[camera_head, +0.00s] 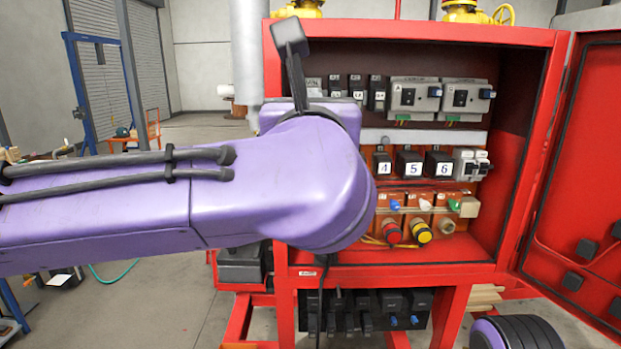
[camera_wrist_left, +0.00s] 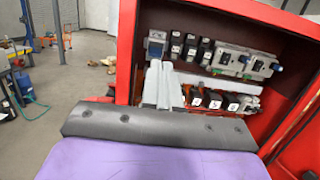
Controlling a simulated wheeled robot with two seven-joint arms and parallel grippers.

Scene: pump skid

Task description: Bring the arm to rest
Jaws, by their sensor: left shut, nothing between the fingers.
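My left arm, purple, crosses the head view from the left and covers the left part of the red cabinet (camera_head: 440,38). In that view the arm's wrist hides its gripper. In the left wrist view my left gripper (camera_wrist_left: 162,82) shows two pale grey fingers side by side, shut and empty. They point at the open cabinet (camera_wrist_left: 215,10), in front of its left part. I cannot tell whether they touch anything. My right gripper is in neither view.
The cabinet holds rows of black numbered modules (camera_head: 413,163), with red and yellow round knobs (camera_head: 421,231) below. Its red door (camera_head: 590,150) stands open at the right. A blue frame (camera_head: 85,90) stands at the back left. Open floor (camera_head: 150,310) lies left of the cabinet.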

